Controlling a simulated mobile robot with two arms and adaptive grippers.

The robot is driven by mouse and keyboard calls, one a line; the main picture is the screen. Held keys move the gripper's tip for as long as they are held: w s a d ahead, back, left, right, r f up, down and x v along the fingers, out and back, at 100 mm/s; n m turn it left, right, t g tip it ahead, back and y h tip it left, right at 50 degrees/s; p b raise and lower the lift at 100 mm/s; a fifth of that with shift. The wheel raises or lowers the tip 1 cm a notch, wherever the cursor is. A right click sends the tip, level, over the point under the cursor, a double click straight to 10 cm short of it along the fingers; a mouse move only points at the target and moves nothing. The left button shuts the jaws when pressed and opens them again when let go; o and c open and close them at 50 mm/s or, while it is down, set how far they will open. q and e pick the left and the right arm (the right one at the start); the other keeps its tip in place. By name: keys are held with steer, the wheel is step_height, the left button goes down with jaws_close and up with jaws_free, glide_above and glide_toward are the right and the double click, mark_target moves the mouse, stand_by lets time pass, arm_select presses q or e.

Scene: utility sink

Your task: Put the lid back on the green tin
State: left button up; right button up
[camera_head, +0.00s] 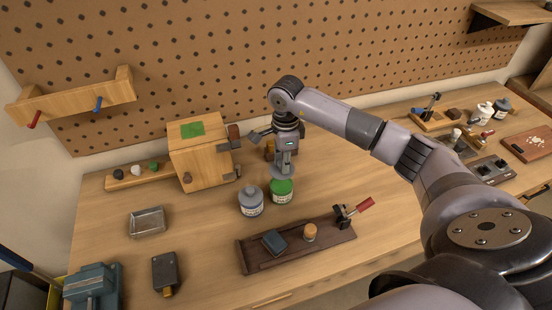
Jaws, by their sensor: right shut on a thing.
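The green tin (282,197) stands upright on the workbench near its middle, with a pale label on its side. Its green lid (281,185) shows at the top of the tin; from this angle I cannot tell whether it is fully seated. My right gripper (285,171) points down right over the tin and is shut on the lid. The fingertips partly hide the lid's far edge. My left gripper is not in view.
A dark tray (338,243) with a blue block lies in front. A wooden box (200,160) stands behind left. The bench right of the tin is clear.

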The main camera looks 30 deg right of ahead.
mark_target(284, 184)
steer(key=shift+f+b, duration=0.95)
steer(key=shift+f, duration=0.95)
steer(key=shift+f+b, duration=0.95)
steer(key=shift+f, duration=0.15)
steer(key=shift+b, duration=0.4)
steer(key=shift+f+b, duration=0.15)
steer(key=shift+b, duration=0.35)
stand_by(0.4)
steer(key=o, duration=1)
steer(key=shift+o, duration=0.5)
steer(key=o, duration=0.4)
